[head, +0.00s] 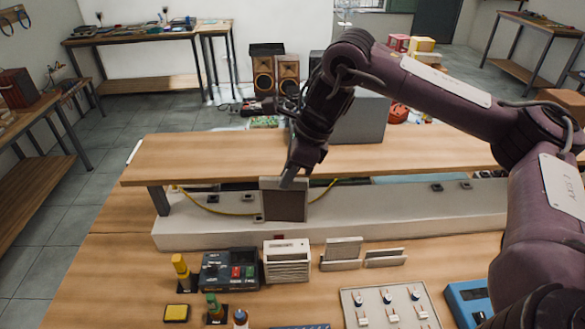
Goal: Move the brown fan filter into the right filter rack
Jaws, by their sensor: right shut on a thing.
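The brown fan filter (284,205) is a square brown panel with a pale frame. It is upright at the front of the raised shelf, in front of the long pale box. My right gripper (289,178) is shut on its top edge from above. Two low pale racks stand on the table to the right of centre. The left one (341,265) has a grey panel upright in it. The right filter rack (385,259) looks empty, to the right of and nearer than the filter. Whether the filter touches anything below is unclear. My left gripper is out of view.
A white slatted block (287,262) and a dark device with coloured buttons (230,270) stand left of the racks. A panel of knobs (389,307) and a blue meter (468,302) lie nearer. The wooden shelf (220,158) overhangs behind; a yellow cable (215,208) runs beneath it.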

